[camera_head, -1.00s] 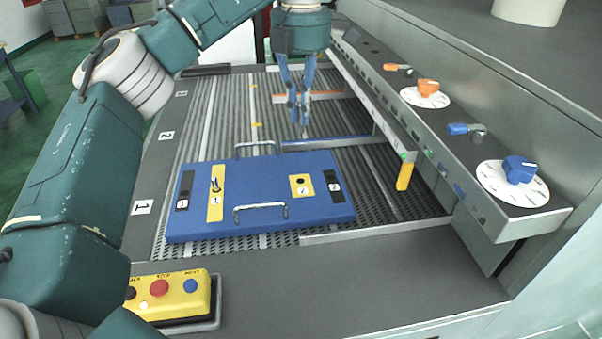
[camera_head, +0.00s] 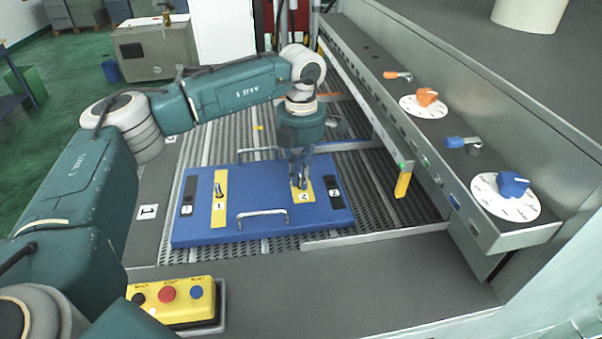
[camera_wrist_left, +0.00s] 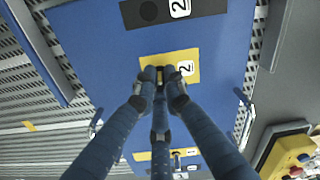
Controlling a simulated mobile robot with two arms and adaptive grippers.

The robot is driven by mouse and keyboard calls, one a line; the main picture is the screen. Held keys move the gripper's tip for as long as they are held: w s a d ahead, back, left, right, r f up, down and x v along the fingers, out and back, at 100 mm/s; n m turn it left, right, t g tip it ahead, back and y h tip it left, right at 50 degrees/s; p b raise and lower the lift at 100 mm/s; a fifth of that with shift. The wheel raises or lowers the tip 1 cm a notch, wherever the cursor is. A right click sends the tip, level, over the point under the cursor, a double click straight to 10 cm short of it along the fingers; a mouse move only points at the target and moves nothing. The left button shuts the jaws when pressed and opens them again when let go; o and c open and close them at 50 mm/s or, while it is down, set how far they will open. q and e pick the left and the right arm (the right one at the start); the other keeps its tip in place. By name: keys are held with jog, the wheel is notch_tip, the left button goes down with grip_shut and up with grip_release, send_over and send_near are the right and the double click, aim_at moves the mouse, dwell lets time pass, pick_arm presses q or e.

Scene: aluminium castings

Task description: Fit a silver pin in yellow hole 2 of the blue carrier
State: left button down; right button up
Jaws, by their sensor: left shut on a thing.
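The blue carrier (camera_head: 262,226) lies flat on the ribbed bed, its blue face also filling much of the left wrist view (camera_wrist_left: 95,40). My left gripper (camera_head: 299,185) is directly over the yellow plate marked 2 (camera_head: 308,197). In the left wrist view its fingers (camera_wrist_left: 163,76) are closed together at that yellow plate (camera_wrist_left: 190,60). They are shut on a thin pin, mostly hidden by the fingertips. Hole 2 is covered too, so I cannot tell whether the pin is in it. Another pin (camera_head: 219,190) stands at the yellow plate marked 1 (camera_head: 218,213). My right gripper is not in view.
A wire handle (camera_head: 262,213) stands up at the carrier's near edge. Black plates (camera_head: 188,193) sit at its two ends. A yellow button box (camera_head: 180,308) is at the front left. A grey rail with knobs (camera_head: 513,184) runs along the right.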

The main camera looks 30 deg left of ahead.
pick_arm(q)
jog(key=shift+d, duration=0.1)
jog(key=shift+f, duration=0.15)
jog(key=c, duration=1.9)
grip_release()
jog(key=shift+c, duration=0.2)
jog(key=shift+o, duration=0.6)
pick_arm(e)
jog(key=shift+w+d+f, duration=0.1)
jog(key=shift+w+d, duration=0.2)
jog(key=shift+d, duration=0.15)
pick_arm(q)
notch_tip(320, 180, up, 12)
jog(key=b, duration=0.4)
jog(key=shift+r, duration=0.2)
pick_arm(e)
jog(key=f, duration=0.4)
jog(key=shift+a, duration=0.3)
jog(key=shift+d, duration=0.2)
